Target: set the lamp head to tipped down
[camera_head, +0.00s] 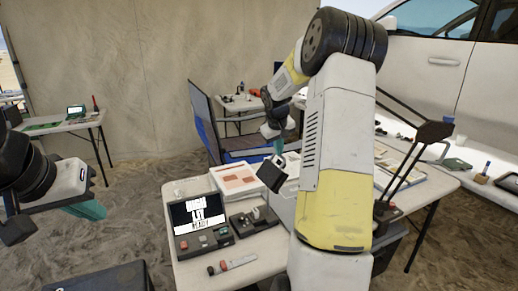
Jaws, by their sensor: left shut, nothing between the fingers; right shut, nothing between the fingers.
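A desk lamp with thin dark rods (408,172) stands on the right part of the near table. Its rods rise to a dark brown plate-like part (434,131), and more rods run up left behind my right arm. I cannot tell whether this part is the lamp head or a joint; any part further left is hidden. My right gripper (280,146), with teal fingers, is shut and empty above the table's back left, left of the lamp and apart from its visible parts. My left gripper (88,209) is shut and empty at the far left, off the table.
The near table (196,272) holds a console with a lit screen (199,213), a switch box (253,220), a red-ended tool (231,265) and papers (238,179). My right arm fills the middle.

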